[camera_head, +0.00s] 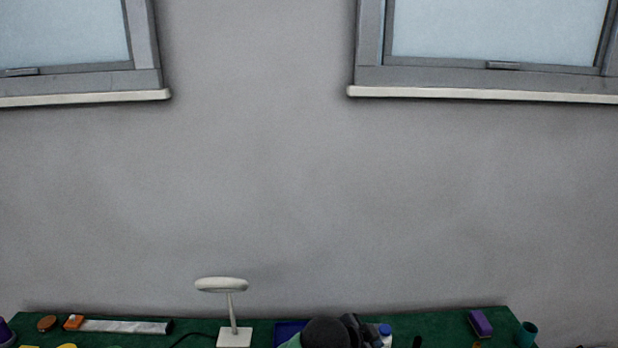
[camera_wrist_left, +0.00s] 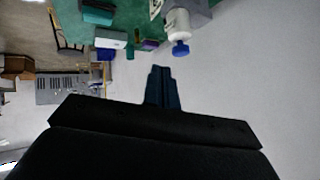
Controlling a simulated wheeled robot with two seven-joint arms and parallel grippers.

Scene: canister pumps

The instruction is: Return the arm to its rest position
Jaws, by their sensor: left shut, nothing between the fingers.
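My left gripper (camera_wrist_left: 161,70) shows in the left wrist view with its dark fingers together and nothing between them. In the head view, the dark end of my left arm (camera_head: 326,333) shows at the bottom edge, mostly cut off by the frame. A white bottle with a blue cap (camera_head: 385,330) stands just right of it. A white container with a blue cap (camera_wrist_left: 180,48) also shows in the left wrist view, beyond the fingertips and apart from them. My right gripper is not in view.
A green tabletop (camera_head: 440,325) runs along the bottom of the head view. On it are a white lamp (camera_head: 232,310), a blue tray (camera_head: 288,332), a purple block (camera_head: 480,323) and a teal cup (camera_head: 526,334). A bare grey wall (camera_head: 260,180) with two windows fills the rest.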

